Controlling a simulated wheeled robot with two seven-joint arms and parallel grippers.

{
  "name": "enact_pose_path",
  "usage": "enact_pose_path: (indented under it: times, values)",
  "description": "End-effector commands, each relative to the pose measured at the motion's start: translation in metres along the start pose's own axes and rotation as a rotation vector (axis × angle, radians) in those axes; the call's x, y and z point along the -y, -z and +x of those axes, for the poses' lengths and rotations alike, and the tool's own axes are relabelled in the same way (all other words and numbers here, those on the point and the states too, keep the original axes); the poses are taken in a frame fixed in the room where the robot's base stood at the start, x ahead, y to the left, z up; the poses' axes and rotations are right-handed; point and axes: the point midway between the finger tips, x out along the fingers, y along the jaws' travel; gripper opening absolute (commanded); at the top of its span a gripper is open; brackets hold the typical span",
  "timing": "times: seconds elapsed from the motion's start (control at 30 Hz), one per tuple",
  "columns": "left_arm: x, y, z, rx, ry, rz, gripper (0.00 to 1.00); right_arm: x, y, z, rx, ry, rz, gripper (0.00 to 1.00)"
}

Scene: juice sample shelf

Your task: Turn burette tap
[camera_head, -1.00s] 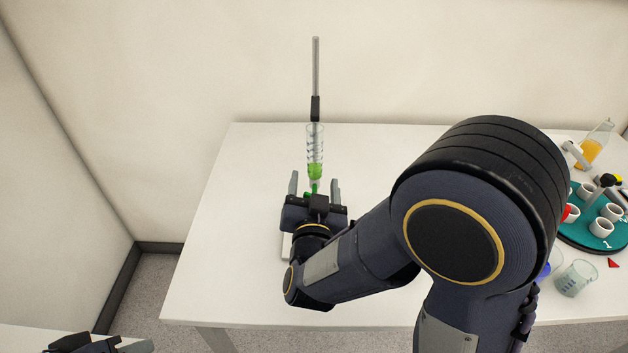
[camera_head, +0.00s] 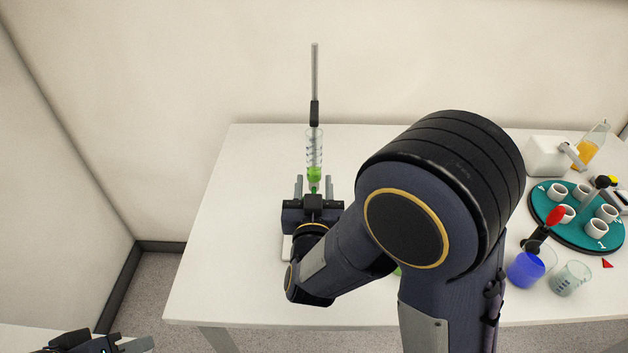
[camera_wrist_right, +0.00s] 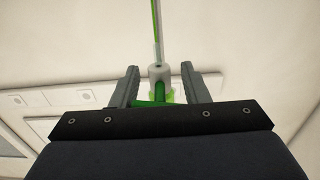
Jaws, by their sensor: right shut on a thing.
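The burette (camera_head: 314,150) is a clear upright tube with green liquid low in it, below a thin grey rod at the back of the table. My right gripper (camera_head: 313,185) is at its lower end, one finger on each side. In the head view the tap is mostly hidden by the gripper. My left gripper (camera_head: 128,344) shows only in part at the bottom left, away from the burette; its opening is unclear.
On the right of the white table (camera_head: 240,185) are a teal round rack (camera_head: 575,232) with several white cups, a blue beaker (camera_head: 526,268), a clear beaker (camera_head: 571,278) and an orange-filled flask (camera_head: 588,150). The table left of the burette is clear. My right arm covers the middle.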

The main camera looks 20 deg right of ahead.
Motion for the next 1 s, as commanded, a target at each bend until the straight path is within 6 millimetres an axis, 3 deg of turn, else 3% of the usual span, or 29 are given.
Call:
enact_pose_path:
  times: [0.03, 0.2, 0.47, 0.5, 0.63, 1.0]
  values:
    - [-0.0037, 0.0042, -0.0081, 0.0, 0.0, 0.0, 0.33, 0.0001, 0.0035, -0.0003, 0.004, 0.001, -0.072, 0.19]
    - [-0.0054, 0.0061, -0.0119, 0.0, 0.0, 0.0, 0.33, 0.0, 0.0011, -0.0003, 0.002, 0.0, -0.207, 0.19]
    - [-0.0049, 0.0055, -0.0108, 0.0, 0.0, 0.0, 0.33, 0.0, -0.0002, -0.0002, 0.001, 0.0, -0.213, 0.19]
    - [-0.0049, 0.0055, -0.0107, 0.0, 0.0, 0.0, 0.33, 0.0, -0.0002, -0.0002, 0.001, 0.0, -0.212, 0.44]
    - [-0.0049, 0.0054, -0.0107, 0.0, 0.0, 0.0, 0.33, 0.0, -0.0002, -0.0002, 0.001, 0.0, -0.211, 0.61]
    - [-0.0043, 0.0048, -0.0094, 0.0, 0.0, 0.0, 0.33, 0.001, -0.0007, -0.0063, 0.001, 0.002, -0.208, 0.63]
